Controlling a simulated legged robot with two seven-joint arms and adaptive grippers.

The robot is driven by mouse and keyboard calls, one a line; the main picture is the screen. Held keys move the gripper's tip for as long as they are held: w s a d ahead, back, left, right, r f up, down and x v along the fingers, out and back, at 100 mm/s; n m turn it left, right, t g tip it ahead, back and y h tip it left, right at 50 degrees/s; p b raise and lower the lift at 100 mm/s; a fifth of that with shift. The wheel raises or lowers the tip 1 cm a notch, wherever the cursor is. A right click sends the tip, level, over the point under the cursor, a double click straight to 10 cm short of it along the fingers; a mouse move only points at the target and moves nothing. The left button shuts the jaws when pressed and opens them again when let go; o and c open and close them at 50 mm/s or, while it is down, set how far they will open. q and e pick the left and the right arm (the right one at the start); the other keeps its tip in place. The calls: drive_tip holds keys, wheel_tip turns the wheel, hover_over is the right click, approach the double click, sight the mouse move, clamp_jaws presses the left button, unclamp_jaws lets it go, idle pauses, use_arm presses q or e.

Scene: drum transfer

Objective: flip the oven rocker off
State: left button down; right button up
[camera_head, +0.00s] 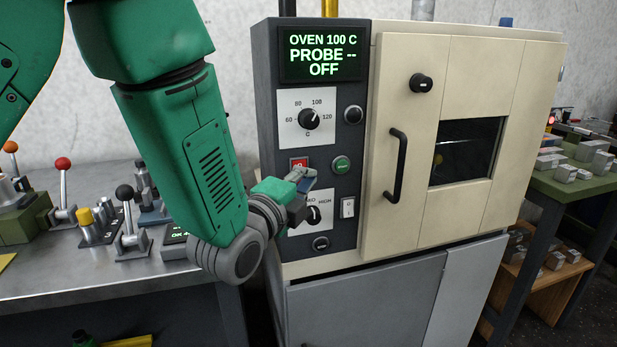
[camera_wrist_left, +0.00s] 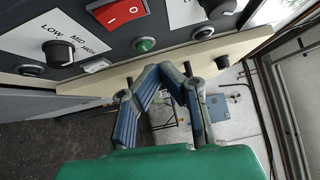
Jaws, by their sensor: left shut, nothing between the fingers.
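The red rocker (camera_head: 298,163) sits on the oven's dark control panel, left of a green button (camera_head: 341,165); its lower part is behind my gripper in the head view. It also shows at the top of the left wrist view (camera_wrist_left: 122,11), with a white mark on it. The oven display (camera_head: 323,56) reads "OVEN 100 C", "PROBE --", "OFF". My left gripper (camera_head: 304,179) is shut and empty, in front of the panel just below the rocker in the picture. Its blue-padded fingers also show in the left wrist view (camera_wrist_left: 160,72); contact with the panel cannot be told. My right gripper is not in view.
A temperature knob (camera_head: 309,119) is above the rocker and a LOW-MID-HIGH knob (camera_head: 313,214) is below. A white switch (camera_head: 348,208) and the oven door handle (camera_head: 396,166) are to the right. Levers (camera_head: 130,220) stand on the left bench.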

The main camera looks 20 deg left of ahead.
use_arm(q)
drive_tip(key=shift+a+v, duration=0.9)
drive_tip(key=shift+v, duration=3.1)
drive_tip(key=s+a+f+n+g+y, duration=0.1)
drive_tip(key=s+a+f+n+g, duration=0.25)
drive_tip(key=f, duration=0.75)
drive_tip(key=s+f+n+g+y, duration=0.2)
drive_tip(key=f+n+g, duration=0.35)
drive_tip(key=f, duration=0.65)
drive_tip(key=s+a+f+n+g, duration=0.2)
drive_tip(key=s+f+n+g, duration=0.2)
drive_tip(key=s+f, duration=0.4)
drive_tip(key=s+a+f+n+g, duration=0.2)
drive_tip(key=s+f+n+g, duration=0.2)
drive_tip(key=s, duration=1)
wheel_tip(320, 180, down, 5)
drive_tip(key=n, duration=0.3)
drive_tip(key=shift+s+a+g+y, duration=0.25)
drive_tip(key=shift+a+g+y, duration=0.05)
drive_tip(key=shift+a+y, duration=0.1)
drive_tip(key=shift+w+a+f, duration=0.15)
drive_tip(key=shift+a, duration=0.1)
